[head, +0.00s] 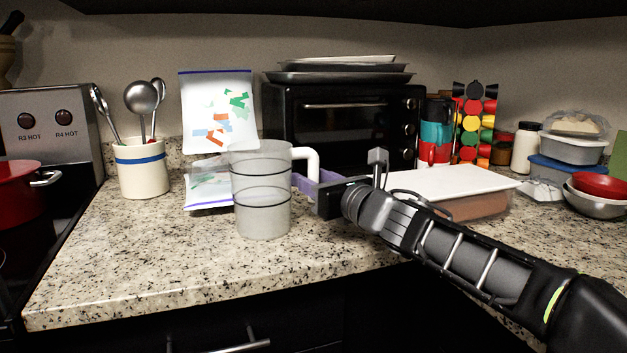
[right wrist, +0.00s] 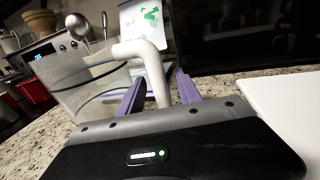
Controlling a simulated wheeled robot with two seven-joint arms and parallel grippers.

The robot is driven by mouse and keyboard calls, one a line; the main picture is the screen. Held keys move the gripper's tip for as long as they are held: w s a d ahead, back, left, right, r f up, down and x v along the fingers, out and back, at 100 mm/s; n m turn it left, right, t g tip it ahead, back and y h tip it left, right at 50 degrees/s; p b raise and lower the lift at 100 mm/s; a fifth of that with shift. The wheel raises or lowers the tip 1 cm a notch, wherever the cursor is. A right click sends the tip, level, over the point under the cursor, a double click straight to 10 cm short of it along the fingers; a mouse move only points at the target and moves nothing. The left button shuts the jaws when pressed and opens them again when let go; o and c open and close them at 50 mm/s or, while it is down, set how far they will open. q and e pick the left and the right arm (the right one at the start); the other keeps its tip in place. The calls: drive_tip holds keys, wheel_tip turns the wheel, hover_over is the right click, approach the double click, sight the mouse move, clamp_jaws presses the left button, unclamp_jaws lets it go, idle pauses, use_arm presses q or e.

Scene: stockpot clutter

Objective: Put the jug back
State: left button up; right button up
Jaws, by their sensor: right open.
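The jug (head: 262,212) is clear with dark bands and a white handle (head: 309,160) on its right side. It stands upright on the granite counter near the front edge. My right gripper (head: 308,183) comes in from the right at handle height. In the right wrist view its purple fingers (right wrist: 157,92) are apart, with the white handle (right wrist: 152,68) showing between them. I cannot tell whether either finger touches the handle. The jug body (right wrist: 85,92) is just beyond the fingers on the left. My left gripper is not in view.
A utensil crock (head: 142,175) and a bag of colored pieces (head: 218,112) stand behind left. A black toaster oven (head: 345,125) is at the back. A white-lidded container (head: 450,184) lies behind my right arm. A red pot (head: 18,188) sits on the stove. Counter left of the jug is clear.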

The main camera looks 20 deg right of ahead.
drive_tip(key=shift+r, duration=0.1)
drive_tip(key=shift+r+p, duration=0.2)
drive_tip(key=shift+p, duration=0.1)
drive_tip(key=shift+s+d+f, duration=0.1)
drive_tip(key=shift+s, duration=0.25)
drive_tip(key=p+v, duration=0.1)
drive_tip(key=v, duration=0.9)
drive_tip(key=shift+s+d, duration=0.1)
drive_tip(key=shift+s, duration=0.15)
drive_tip(key=shift+s+d, duration=0.1)
drive_tip(key=shift+s, duration=0.3)
